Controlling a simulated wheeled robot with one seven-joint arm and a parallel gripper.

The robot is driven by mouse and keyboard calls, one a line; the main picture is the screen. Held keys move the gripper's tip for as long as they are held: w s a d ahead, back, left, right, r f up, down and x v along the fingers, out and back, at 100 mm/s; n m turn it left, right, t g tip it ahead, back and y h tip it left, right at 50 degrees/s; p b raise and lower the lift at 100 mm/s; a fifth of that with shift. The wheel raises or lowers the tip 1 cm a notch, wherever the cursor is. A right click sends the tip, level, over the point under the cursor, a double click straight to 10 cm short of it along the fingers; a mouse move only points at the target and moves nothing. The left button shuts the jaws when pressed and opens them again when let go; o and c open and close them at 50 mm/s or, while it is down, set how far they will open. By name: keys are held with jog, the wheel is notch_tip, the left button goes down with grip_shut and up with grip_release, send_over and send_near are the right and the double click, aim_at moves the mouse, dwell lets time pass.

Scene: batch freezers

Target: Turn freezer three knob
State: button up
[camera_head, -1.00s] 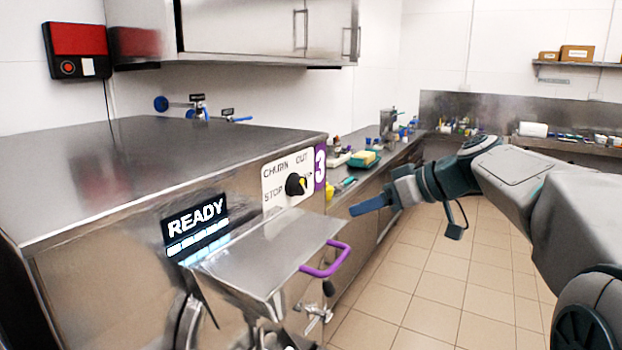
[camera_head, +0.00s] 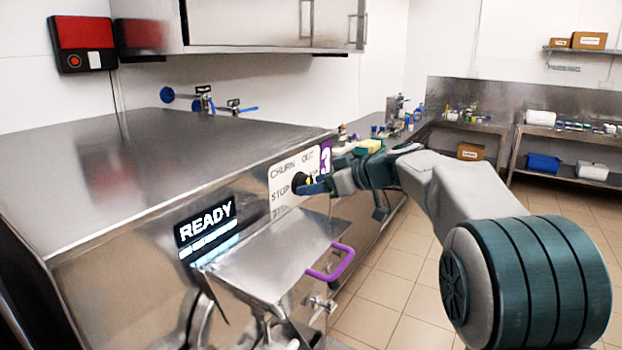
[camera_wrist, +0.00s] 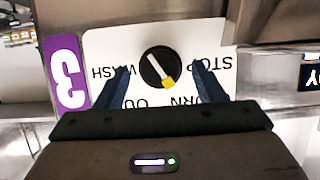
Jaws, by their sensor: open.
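The freezer three knob is a black dial (camera_wrist: 160,68) with a white and yellow pointer, on a white plate (camera_wrist: 210,48) lettered STOP, CHURN, OUT and WASH. In the wrist view the plate appears upside down beside a purple "3" label (camera_wrist: 66,72), and the pointer is toward the lower right, between STOP and the CHURN/OUT lettering. My gripper (camera_wrist: 158,88) is open, with one blue finger on each side of the knob; I cannot tell whether they touch it. In the head view my gripper (camera_head: 316,186) is at the plate, partly covering the knob (camera_head: 300,181).
The freezer body (camera_head: 140,160) carries a READY display (camera_head: 207,230). A steel chute (camera_head: 275,250) with a purple handle (camera_head: 333,265) juts out just below the knob. A steel counter with small items runs behind my arm. The tiled floor at right is clear.

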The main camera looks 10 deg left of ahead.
jog(key=shift+x, duration=0.9)
jog(key=shift+c, duration=0.3)
jog(key=c, duration=0.7)
